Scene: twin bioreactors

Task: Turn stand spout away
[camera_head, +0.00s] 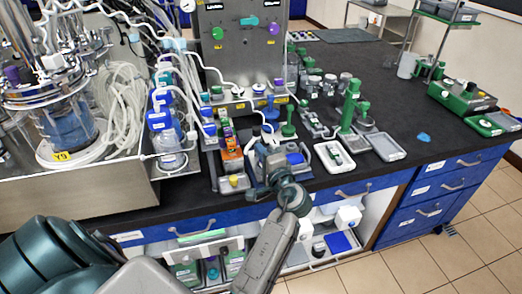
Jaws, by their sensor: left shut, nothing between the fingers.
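My left gripper (264,153) is shut and empty. It reaches over the front edge of the bench into a cluster of small fittings in the middle. A tray with an orange block (231,160) is just left of it, and a blue part (295,158) is just right of it. A green upright stand (350,105) is farther right and apart from the gripper. I cannot tell which part is the stand spout; it may be hidden behind my gripper and wrist. Whether the gripper touches any fitting is unclear. My right gripper is not in view.
A glass bioreactor vessel (66,125) with looped clear tubing (122,100) fills the left. A grey control panel (241,45) stands behind the fittings. White trays (384,147) lie right of the gripper. The dark bench top (400,110) is largely clear farther right.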

